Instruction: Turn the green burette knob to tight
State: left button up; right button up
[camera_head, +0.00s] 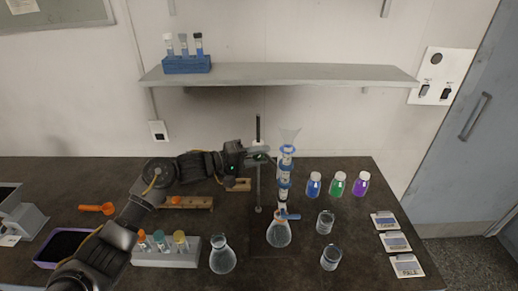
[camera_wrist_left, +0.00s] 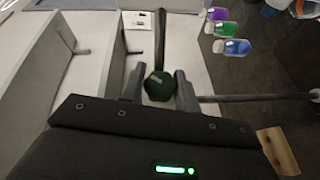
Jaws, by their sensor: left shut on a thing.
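The dark green knob (camera_wrist_left: 159,86) sits between the two fingers of my left gripper (camera_wrist_left: 160,88) in the left wrist view. The gripper is shut on it. In the head view my left gripper (camera_head: 258,157) reaches from the left to the upper part of the stand rod (camera_head: 259,185); the knob is mostly hidden there. The burette (camera_head: 285,172), with blue parts and a funnel (camera_head: 289,137) on top, stands upright just right of the rod. A clear flask (camera_head: 279,233) is below it. My right gripper is not in view.
Blue, green and purple bottles (camera_head: 337,186) stand right of the burette, with two beakers (camera_head: 325,222) in front. A tube rack (camera_head: 166,252) and another flask (camera_head: 222,258) are at front left. A wall shelf (camera_head: 290,75) hangs above; three labelled cards (camera_head: 396,242) lie at right.

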pick_arm(q)
jog(key=o, duration=1)
jog(key=shift+c, duration=0.2)
jog(key=shift+a, duration=0.1)
jog(key=shift+s+a+f, duration=0.1)
jog(key=shift+a, duration=0.2)
jog(key=b+v, duration=0.3)
jog(key=v, duration=0.7)
